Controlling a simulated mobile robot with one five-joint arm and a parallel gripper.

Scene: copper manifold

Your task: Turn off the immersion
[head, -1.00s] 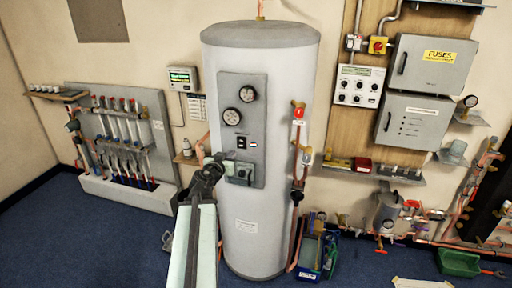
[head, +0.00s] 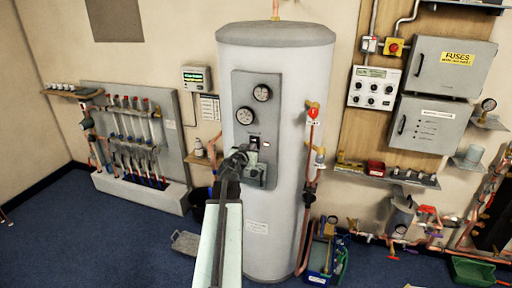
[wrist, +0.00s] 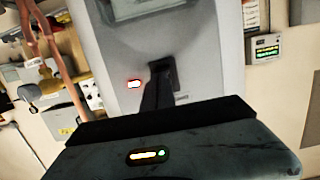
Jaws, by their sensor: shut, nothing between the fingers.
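The grey control panel (head: 241,92) is on the front of a tall white cylinder (head: 300,90). A small dark switch (head: 254,139) sits on it below two round dials, and my gripper partly hides it. A small lit indicator (head: 267,144) is just right of the switch; it glows red-white in the wrist view (wrist: 134,84). My gripper (head: 250,151) is shut and empty, with its tip at the switch. In the wrist view the dark fingers (wrist: 158,90) overlap the dark switch housing (wrist: 164,68). I cannot tell whether they touch or which way the switch is set.
Copper pipework with a red valve (head: 313,113) runs down the cylinder's right side. A wall display (head: 196,78) and a small shelf (head: 203,159) are to the left. A blue crate (head: 321,271) stands on the floor at right. The blue carpet at left is mostly clear.

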